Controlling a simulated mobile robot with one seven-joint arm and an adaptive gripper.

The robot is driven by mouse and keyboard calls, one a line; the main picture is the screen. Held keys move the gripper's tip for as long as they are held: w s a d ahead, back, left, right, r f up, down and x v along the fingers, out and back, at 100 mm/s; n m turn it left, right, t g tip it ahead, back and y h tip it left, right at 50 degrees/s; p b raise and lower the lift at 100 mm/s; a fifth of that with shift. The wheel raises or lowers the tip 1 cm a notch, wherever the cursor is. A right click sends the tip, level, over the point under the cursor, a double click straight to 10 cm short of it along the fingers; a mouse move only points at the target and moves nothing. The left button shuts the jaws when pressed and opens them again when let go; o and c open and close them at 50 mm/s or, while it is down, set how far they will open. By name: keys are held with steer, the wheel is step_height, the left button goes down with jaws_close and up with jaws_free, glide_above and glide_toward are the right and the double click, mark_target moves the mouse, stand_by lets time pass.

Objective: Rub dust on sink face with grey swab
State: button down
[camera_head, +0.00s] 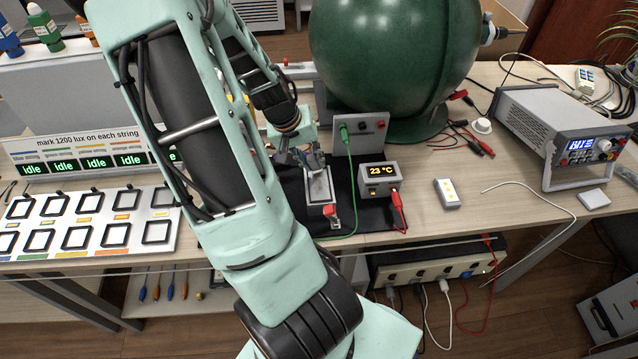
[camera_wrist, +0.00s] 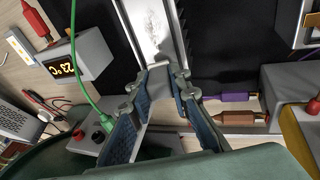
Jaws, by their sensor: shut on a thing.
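The sink (camera_head: 319,187) lies on the black mat with a pale metal face in the head view. In the wrist view the sink face (camera_wrist: 150,28) fills the top middle, with dark fins along its right edge and grey smudges of dust (camera_wrist: 155,42) on it. My gripper (camera_head: 312,160) is at the far end of the sink. In the wrist view my gripper (camera_wrist: 164,82) is shut on the small grey swab (camera_wrist: 159,76), mostly hidden between the fingertips. The swab is at the near edge of the face; whether it touches cannot be told.
A 23 °C display box (camera_head: 379,178) and a grey panel with a green cable (camera_head: 360,131) stand close to the right. A big green sphere (camera_head: 392,50) stands behind. A panel of dark frames (camera_head: 90,222) lies left. Purple and brown connectors (camera_wrist: 238,97) lie nearby.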

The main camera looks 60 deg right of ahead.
steer(key=shift+w+d, duration=0.1)
steer(key=shift+w, duration=0.05)
steer(key=s+a, duration=0.1)
steer(key=s+a+p, duration=0.1)
steer(key=a, duration=0.1)
steer(key=shift+s+a+r, duration=0.1)
steer(key=shift+s+a, duration=0.05)
steer(key=shift+s, duration=0.15)
steer(key=shift+s+a, duration=0.2)
steer(key=shift+s+a+f+p, duration=0.1)
steer(key=shift+s+a+p, duration=0.2)
steer(key=shift+s+a, duration=0.45)
steer(key=shift+s+a+f+p, duration=0.1)
steer(key=shift+s+a+p, duration=0.15)
steer(key=shift+s+a, duration=0.5)
steer(key=shift+w+a, duration=0.15)
steer(key=shift+w, duration=0.05)
steer(key=shift+w+d+b, duration=0.35)
steer(key=shift+w+d, duration=0.35)
steer(key=shift+d, duration=0.2)
steer(key=shift+w+d+b, duration=0.3)
steer(key=shift+w+d, duration=0.4)
steer(key=shift+d, duration=0.2)
